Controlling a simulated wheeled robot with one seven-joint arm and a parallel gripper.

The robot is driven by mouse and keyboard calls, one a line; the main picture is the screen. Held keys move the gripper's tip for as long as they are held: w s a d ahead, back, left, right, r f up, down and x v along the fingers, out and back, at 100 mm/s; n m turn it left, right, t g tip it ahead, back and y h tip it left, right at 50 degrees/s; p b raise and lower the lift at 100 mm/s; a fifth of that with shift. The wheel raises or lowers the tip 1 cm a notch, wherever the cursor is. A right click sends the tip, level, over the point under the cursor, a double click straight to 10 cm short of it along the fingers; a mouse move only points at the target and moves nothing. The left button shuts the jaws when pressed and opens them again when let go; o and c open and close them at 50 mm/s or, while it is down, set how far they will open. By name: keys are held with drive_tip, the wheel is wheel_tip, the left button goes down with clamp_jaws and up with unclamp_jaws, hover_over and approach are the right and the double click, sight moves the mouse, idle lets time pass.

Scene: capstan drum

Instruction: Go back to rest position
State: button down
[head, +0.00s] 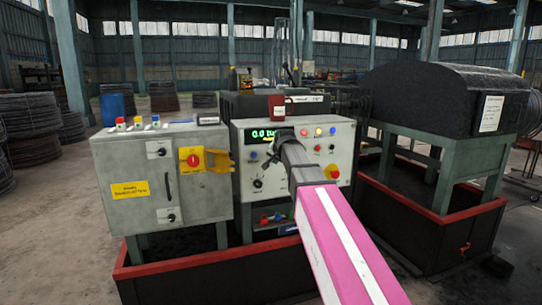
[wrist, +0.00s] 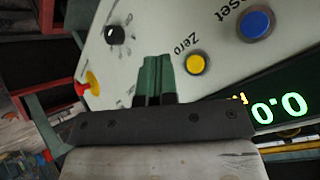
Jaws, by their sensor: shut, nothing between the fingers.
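My arm with its pink and white link reaches from the lower right toward the grey control panel (head: 240,165) in the head view. My gripper (head: 276,142) is in front of the panel, just under its green display (head: 261,133). In the wrist view the green fingers of my gripper (wrist: 156,62) are closed together with nothing between them. They lie in front of the panel face, left of the yellow Zero button (wrist: 195,64); I cannot tell whether they touch the panel. The blue Reset button (wrist: 256,23) is farther right. The display (wrist: 280,107) reads 0.0.
A grey cabinet (head: 140,211) with a red and yellow switch (head: 193,160) stands left of the panel. A black covered drum housing (head: 430,98) stands on the right. Low red-edged walls (head: 205,256) run around the machine. Concrete floor at far left is open.

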idle(0.3)
drive_tip(key=s+d+f+n+g+h, duration=0.1)
drive_tip(key=s+d+f+g, duration=0.1)
drive_tip(key=s+f, duration=0.7)
drive_tip(key=s+d+f+n+g, duration=0.2)
drive_tip(key=s+d+f, duration=0.15)
drive_tip(key=f, duration=0.95)
drive_tip(key=s+d+f+n+g, duration=0.2)
drive_tip(key=s+d+f+g, duration=0.1)
drive_tip(key=s+f, duration=1.2)
drive_tip(key=s+g, duration=0.1)
drive_tip(key=s, duration=0.3)
drive_tip(key=shift+s+d+f+n+g, duration=0.15)
drive_tip(key=shift+s+f+n+g, duration=0.05)
drive_tip(key=shift+s+n+g, duration=0.1)
